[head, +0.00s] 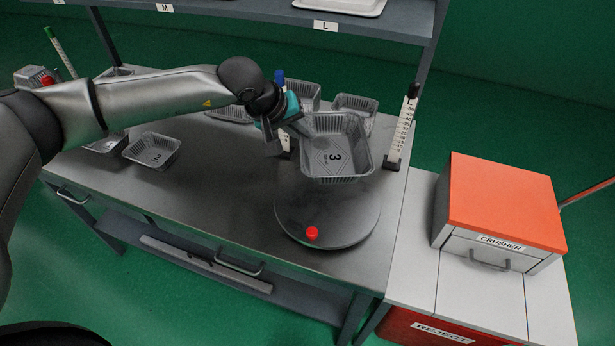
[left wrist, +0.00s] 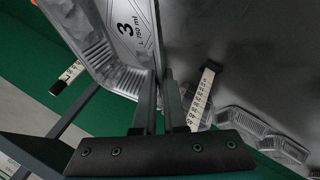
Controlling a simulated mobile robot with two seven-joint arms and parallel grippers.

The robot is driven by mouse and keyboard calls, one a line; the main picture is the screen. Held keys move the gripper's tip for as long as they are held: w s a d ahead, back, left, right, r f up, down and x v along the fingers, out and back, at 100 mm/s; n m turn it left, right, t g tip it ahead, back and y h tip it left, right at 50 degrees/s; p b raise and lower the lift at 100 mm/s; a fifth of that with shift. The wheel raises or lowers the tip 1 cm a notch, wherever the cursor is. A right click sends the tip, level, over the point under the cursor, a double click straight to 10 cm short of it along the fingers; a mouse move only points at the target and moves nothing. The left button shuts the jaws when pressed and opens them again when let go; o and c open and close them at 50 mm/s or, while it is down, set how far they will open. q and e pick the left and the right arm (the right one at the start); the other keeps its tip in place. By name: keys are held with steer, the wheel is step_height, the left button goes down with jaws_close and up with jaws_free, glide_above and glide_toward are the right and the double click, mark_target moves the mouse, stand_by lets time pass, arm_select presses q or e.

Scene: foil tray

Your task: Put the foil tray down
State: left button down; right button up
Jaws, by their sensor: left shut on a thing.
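The foil tray marked 3 (head: 340,150) is in the air over the round grey disc (head: 350,228) on the bench. My left gripper (head: 298,122) is shut on the tray's left rim. The tray looks tilted, with its open side towards the head camera. In the left wrist view, the tray (left wrist: 118,42) lies at the upper left, its rim at my gripper fingers (left wrist: 160,95). The disc's far part is hidden behind the tray. My right gripper is not in view.
A red knob (head: 312,233) is at the disc's front. A black-topped scale post (head: 403,130) stands right of the tray. Tray 2 (head: 152,150) and other trays (head: 356,104) sit on the bench. An orange-topped crusher (head: 505,200) is at right. The front bench is clear.

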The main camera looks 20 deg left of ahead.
arm_select(q)
step_height(320, 180, down, 9)
steer(key=shift+f+b, duration=0.1)
steer(key=shift+b, duration=0.2)
steer(key=shift+f, duration=1.8)
steer(key=shift+f+b, duration=0.2)
steer(key=shift+b, duration=0.2)
steer(key=c, duration=1)
jaws_free()
steer(key=shift+r, duration=0.15)
steer(key=shift+r+p, duration=0.15)
steer(key=shift+p, duration=0.15)
steer(key=p+v, duration=0.1)
steer(key=v, duration=1.1)
